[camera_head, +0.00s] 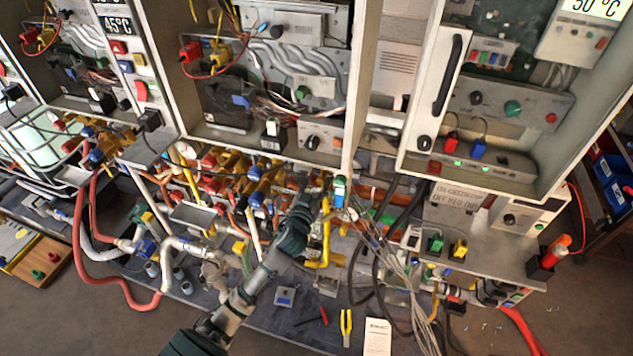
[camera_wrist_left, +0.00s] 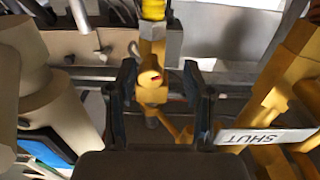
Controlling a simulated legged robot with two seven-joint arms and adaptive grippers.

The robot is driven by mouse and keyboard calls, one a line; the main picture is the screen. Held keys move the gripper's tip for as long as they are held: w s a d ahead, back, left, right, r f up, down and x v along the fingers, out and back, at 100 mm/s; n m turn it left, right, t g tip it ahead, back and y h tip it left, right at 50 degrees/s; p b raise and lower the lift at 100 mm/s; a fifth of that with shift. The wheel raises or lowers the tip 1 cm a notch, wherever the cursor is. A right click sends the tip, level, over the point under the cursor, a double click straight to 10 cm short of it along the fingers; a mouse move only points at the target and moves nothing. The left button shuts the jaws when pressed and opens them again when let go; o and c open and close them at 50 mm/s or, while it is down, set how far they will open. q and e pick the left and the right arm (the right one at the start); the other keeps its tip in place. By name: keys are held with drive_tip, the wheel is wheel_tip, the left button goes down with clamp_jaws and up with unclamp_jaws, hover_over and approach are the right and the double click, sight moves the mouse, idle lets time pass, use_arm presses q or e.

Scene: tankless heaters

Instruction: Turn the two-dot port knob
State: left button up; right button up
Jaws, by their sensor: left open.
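My left arm reaches up from the lower edge of the head view, and its gripper (camera_head: 308,203) is at the pipework under the middle heater cabinet. In the left wrist view the gripper (camera_wrist_left: 158,95) is open, with one dark finger on each side of a yellow valve part. The round yellow knob end (camera_wrist_left: 152,78) has a small red mark and lies between the fingers. I see a gap on both sides of it. I cannot make out two dots on any knob, so which one is the two-dot port knob is unclear. My right gripper is not in view.
A yellow pipe piece (camera_wrist_left: 290,85) with a white SHUT tag (camera_wrist_left: 265,136) is close on the right in the wrist view. A beige cylinder (camera_wrist_left: 45,95) is close on the left. Grey cables (camera_head: 400,265) hang right of the gripper. Yellow-handled pliers (camera_head: 346,326) lie on the bench.

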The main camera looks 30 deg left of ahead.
use_arm(q)
drive_tip(key=shift+w+d, duration=0.1)
drive_tip(key=shift+w, duration=0.1)
drive_tip(key=shift+d+r, duration=0.1)
drive_tip(key=shift+d, duration=0.1)
drive_tip(key=shift+d+r, duration=0.1)
drive_tip(key=shift+d, duration=0.4)
drive_tip(key=c, duration=0.8)
drive_tip(key=shift+s, duration=0.1)
clamp_jaws()
drive_tip(key=shift+a, duration=0.5)
drive_tip(key=shift+d+r+m+p, duration=0.1)
drive_tip(key=shift+d+m+p, duration=0.15)
drive_tip(key=shift+m+p, duration=0.7)
drive_tip(key=shift+m, duration=0.55)
drive_tip(key=shift+a+f, duration=0.1)
drive_tip(key=shift+f, duration=0.1)
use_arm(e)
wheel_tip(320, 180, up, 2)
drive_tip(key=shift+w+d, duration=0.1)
use_arm(q)
drive_tip(key=o, duration=0.8)
unclamp_jaws()
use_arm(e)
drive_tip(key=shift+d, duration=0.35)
